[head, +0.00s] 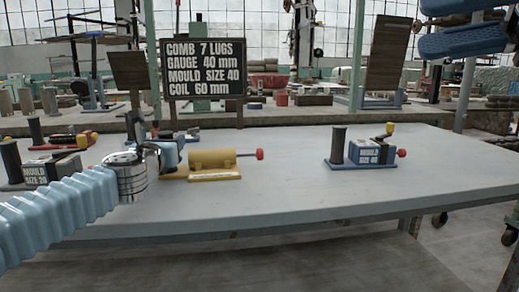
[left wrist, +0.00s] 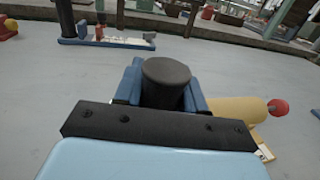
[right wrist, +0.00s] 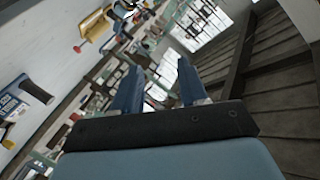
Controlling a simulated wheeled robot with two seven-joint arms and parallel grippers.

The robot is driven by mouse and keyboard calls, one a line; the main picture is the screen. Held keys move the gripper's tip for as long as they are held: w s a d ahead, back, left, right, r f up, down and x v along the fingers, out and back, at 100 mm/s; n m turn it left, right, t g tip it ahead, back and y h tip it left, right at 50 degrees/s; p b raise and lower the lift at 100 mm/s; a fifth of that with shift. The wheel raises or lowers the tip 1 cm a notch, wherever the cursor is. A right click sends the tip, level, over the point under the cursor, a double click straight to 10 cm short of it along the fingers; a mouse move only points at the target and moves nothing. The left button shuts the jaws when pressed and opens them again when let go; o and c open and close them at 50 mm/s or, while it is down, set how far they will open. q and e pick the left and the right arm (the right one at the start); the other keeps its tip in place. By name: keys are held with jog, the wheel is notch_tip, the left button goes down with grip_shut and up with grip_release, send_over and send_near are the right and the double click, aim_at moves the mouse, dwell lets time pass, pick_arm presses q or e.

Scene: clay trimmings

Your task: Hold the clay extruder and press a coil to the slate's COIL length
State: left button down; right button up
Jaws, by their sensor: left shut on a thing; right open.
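The clay extruder (head: 212,158), a yellow barrel on a yellow base with a red knob (head: 260,154) at its right end, lies on the left half of the table. My left gripper (head: 168,153) is at its left end. In the left wrist view the blue fingers are shut on the extruder's black upright grip (left wrist: 166,84); the yellow barrel (left wrist: 238,110) runs off to the right. The slate (head: 204,69) behind reads COIL 60 mm. My right gripper (head: 468,27) is open and empty, high at the upper right; it also shows in the right wrist view (right wrist: 156,88).
A blue mould marked SIZE 40 (head: 370,152) stands on the right of the table. A mould marked SIZE 20 (head: 48,172) stands at the left, with a red tool (head: 60,139) behind it. A blue-based device (left wrist: 105,40) sits behind the extruder. The table's (head: 300,190) middle and front are clear.

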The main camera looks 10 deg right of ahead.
jog(key=a+n+g, duration=0.1)
jog(key=a, duration=0.2)
jog(key=m+t+h, duration=0.2)
jog(key=m+h, duration=0.2)
jog(key=h, duration=0.9)
send_near(260, 149)
jog(key=x, duration=1)
jog(key=shift+w, duration=0.2)
grip_shut()
